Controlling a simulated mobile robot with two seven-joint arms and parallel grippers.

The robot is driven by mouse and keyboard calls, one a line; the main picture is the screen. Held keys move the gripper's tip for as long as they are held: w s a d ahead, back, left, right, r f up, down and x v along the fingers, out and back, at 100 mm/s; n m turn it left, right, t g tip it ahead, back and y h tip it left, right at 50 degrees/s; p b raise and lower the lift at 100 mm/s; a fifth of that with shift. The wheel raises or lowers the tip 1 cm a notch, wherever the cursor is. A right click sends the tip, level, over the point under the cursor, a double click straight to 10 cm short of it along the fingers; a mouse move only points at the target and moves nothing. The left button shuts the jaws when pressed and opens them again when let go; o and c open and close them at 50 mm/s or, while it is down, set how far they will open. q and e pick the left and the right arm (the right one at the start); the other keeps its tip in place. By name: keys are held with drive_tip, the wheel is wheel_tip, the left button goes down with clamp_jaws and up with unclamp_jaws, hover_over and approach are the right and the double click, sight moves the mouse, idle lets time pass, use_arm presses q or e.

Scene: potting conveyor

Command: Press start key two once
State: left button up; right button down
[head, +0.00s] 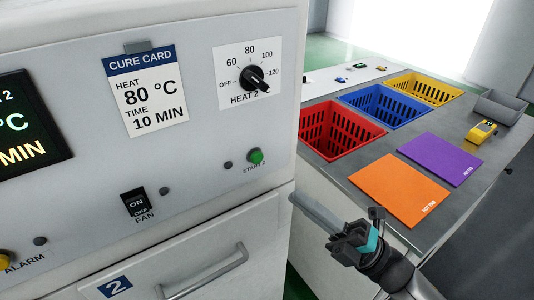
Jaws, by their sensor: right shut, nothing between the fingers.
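The green start key two (255,156), labelled START 2, sits on the white front panel (210,160) of the oven in the head view. A small dark dot is on the panel to its left. My right gripper (296,199) is at the lower right of the key, apart from it. Its fingers are shut and empty, pointing toward the panel's right edge. My left gripper is not in view.
The heat dial (253,79) and fan switch (135,202) are on the same panel, above drawer 2 (200,272). To the right, a bench holds red (335,130), blue and yellow baskets, an orange mat (399,190) and a purple mat (440,158).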

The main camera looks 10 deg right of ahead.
sight(257, 158)
drive_tip(key=shift+s+r+n+y, duration=0.15)
drive_tip(key=shift+n+y, duration=0.15)
drive_tip(key=w+a+b, duration=0.3)
drive_tip(key=w, duration=0.5)
drive_tip(key=shift+w, duration=0.2)
drive_tip(key=shift+w, duration=0.1)
idle(2.0)
drive_tip(key=shift+w+a, duration=0.15)
drive_tip(key=shift+w, duration=0.15)
